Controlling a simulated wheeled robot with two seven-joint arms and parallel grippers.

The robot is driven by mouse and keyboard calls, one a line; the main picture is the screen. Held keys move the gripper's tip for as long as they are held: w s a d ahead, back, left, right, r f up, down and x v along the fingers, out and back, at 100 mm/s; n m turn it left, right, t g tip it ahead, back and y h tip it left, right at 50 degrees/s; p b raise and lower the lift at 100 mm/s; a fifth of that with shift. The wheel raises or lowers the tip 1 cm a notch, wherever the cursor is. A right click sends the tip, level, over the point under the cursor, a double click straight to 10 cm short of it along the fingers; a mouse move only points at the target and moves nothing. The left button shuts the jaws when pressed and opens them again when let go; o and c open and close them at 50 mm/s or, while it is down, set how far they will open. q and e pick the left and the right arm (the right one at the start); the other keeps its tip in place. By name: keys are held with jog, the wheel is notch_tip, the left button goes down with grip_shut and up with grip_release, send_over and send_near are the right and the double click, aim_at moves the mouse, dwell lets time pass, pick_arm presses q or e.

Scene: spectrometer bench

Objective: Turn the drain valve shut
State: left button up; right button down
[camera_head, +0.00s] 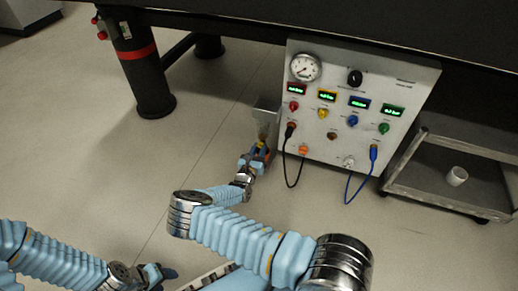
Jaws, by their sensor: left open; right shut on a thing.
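My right gripper (261,153) is beside the lower left side of the grey control panel (318,149), just under a small grey box (266,112). It is shut on a small part with a yellow-orange patch, apparently the drain valve's handle. The jaws cover most of it, so I cannot tell how far the valve is turned. My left gripper (165,274) is low in the picture, open and away from the panel, over the floor.
The panel carries a round gauge (305,67), several lit displays and coloured knobs. A black cable (286,172) and a blue cable (358,188) hang from its front. A shelf cart with a white cup (457,176) stands right. A dark table leg (139,70) stands left; floor between is clear.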

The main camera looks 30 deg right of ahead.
jog(key=n, duration=0.4)
jog(key=shift+n, duration=0.7)
jog(key=shift+s, duration=0.1)
jog(key=c, duration=0.9)
grip_release()
jog(key=shift+o, duration=0.2)
